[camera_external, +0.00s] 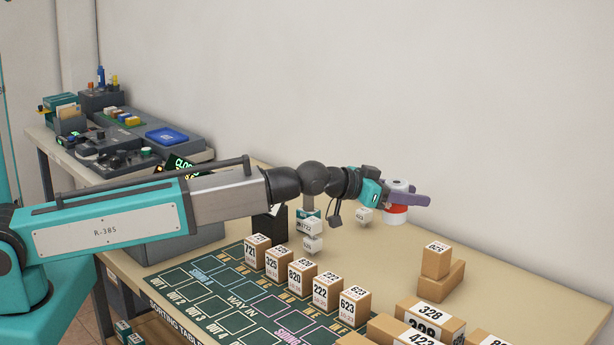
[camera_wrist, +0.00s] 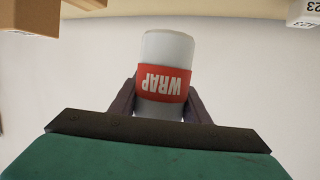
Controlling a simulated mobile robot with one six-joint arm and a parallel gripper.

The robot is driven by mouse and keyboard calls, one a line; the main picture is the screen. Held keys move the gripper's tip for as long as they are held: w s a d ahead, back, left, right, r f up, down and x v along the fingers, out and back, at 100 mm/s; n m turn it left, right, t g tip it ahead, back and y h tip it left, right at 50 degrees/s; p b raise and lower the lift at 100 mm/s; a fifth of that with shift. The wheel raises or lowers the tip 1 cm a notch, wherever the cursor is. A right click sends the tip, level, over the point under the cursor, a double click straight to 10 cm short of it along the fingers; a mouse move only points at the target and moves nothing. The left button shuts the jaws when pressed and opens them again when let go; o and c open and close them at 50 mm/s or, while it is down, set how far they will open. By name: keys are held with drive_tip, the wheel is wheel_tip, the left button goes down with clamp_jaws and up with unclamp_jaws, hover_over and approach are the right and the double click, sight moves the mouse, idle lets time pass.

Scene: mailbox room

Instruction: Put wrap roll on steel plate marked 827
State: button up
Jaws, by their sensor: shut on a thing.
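The wrap roll (camera_wrist: 166,52) is a white cylinder with a red band lettered WRAP. My gripper (camera_external: 412,198) is shut on it, with one purple finger on each side in the wrist view (camera_wrist: 162,98). In the external view the wrap roll (camera_external: 397,220) shows white and red between the fingers, held above the right part of the table near the wall. I cannot make out a steel plate marked 827 in either view.
Numbered cartons (camera_external: 301,273) stand in a row along the dark sorting mat (camera_external: 215,288). Stacked cartons (camera_external: 436,260) stand right of my gripper, more (camera_external: 432,317) at the front right. White blocks (camera_external: 313,243) stand below my arm. Bare tabletop (camera_external: 520,290) lies far right.

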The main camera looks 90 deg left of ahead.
wheel_tip(320, 180, up, 7)
drive_tip(key=s+a+f+h+p, duration=0.1)
drive_tip(key=s+a+f, duration=0.3)
drive_tip(key=a, duration=0.5)
drive_tip(key=s+a+f+m+p, duration=0.1)
drive_tip(key=s+a+p, duration=0.1)
drive_tip(key=s+a, duration=0.6)
drive_tip(key=s+a+f+h+p, duration=0.1)
drive_tip(key=s+a+f, duration=0.25)
drive_tip(key=a, duration=0.55)
drive_tip(key=s+a+r+m+h+p, duration=0.1)
drive_tip(key=s+a+r+m+h, duration=0.15)
drive_tip(key=s+a, duration=0.4)
drive_tip(key=s+a+r+m+t+h+p, duration=0.1)
drive_tip(key=s+a+r, duration=0.25)
drive_tip(key=s, duration=0.65)
drive_tip(key=s+a+r+m+h+p, duration=0.1)
drive_tip(key=s+a+r+h+p, duration=0.1)
drive_tip(key=s+a, duration=0.5)
drive_tip(key=f, duration=0.1)
drive_tip(key=s+f, duration=0.1)
drive_tip(key=f, duration=0.1)
drive_tip(key=d+f, duration=0.1)
drive_tip(key=shift+s+f, duration=0.4)
drive_tip(key=shift+f, duration=0.1)
drive_tip(key=shift+f+p, duration=0.95)
drive_tip(key=shift+f, duration=2.05)
